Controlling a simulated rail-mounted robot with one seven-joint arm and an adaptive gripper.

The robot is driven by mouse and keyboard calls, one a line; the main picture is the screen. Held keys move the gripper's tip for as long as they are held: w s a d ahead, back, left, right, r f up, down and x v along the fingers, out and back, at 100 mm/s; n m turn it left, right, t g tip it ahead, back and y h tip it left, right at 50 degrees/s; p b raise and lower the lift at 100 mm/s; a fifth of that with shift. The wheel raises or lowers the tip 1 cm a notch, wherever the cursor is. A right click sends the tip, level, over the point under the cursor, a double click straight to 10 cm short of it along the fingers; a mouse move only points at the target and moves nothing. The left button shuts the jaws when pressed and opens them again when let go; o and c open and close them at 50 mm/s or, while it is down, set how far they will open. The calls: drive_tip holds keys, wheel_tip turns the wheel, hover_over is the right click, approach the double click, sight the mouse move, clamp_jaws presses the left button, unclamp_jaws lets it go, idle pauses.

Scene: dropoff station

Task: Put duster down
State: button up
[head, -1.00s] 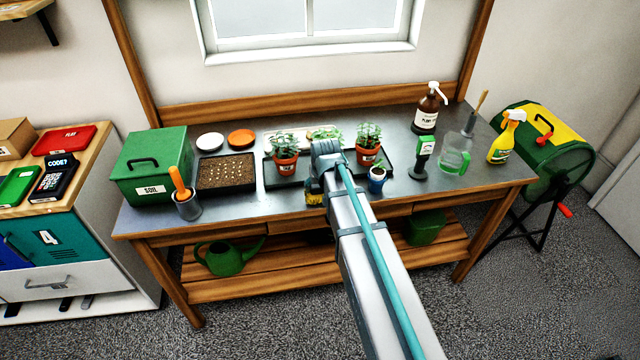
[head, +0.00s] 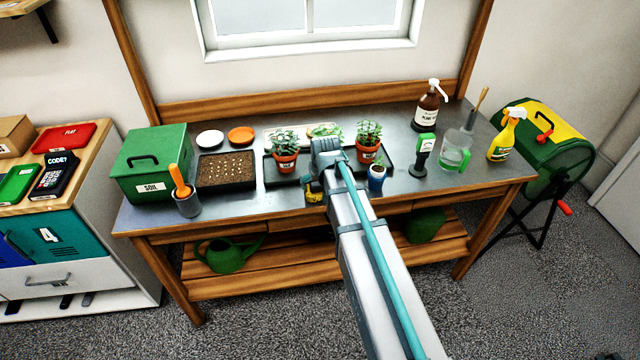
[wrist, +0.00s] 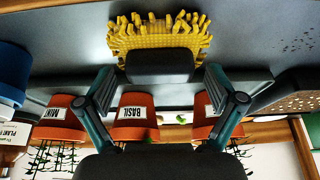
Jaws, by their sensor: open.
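The duster (wrist: 160,33) has a yellow noodle-like pad and a dark grey block. It shows upside down at the top middle of the wrist view. My gripper (wrist: 161,82) is open, with one teal finger on each side below the block and gaps between the fingers and the block. In the head view, a yellow bit of the duster (head: 315,196) shows just below my gripper (head: 322,172), at the bench's front edge. My arm hides most of it there. I cannot tell whether it fully rests on the bench.
The basil pot (wrist: 135,115) and mint pot (wrist: 62,118) stand close by. In the head view, a blue pot (head: 376,180) stands right of my gripper and a seed tray (head: 228,183) to the left. The metal bench (head: 260,206) has some bare room along its front.

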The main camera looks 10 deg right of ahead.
drive_tip(key=b+v, duration=0.2)
drive_tip(key=v, duration=1)
drive_tip(key=s+f+g, duration=0.2)
drive_tip(key=s+f, duration=0.3)
drive_tip(key=f, duration=0.5)
drive_tip(key=s+f+g, duration=0.2)
drive_tip(key=s+f, duration=0.3)
drive_tip(key=f, duration=0.5)
drive_tip(key=s+f+g, duration=0.1)
drive_tip(key=s+f, duration=0.4)
drive_tip(key=f, duration=0.5)
drive_tip(key=s+f+g, duration=0.2)
drive_tip(key=s+f, duration=0.4)
drive_tip(key=s, duration=0.4)
drive_tip(key=s+f+g, duration=0.2)
drive_tip(key=s+f, duration=0.3)
drive_tip(key=s, duration=0.6)
drive_tip(key=s+f+g, duration=0.2)
drive_tip(key=s+f, duration=0.4)
drive_tip(key=s, duration=0.5)
drive_tip(key=shift+f, duration=0.3)
drive_tip(key=shift+o, duration=0.5)
drive_tip(key=shift+d, duration=0.1)
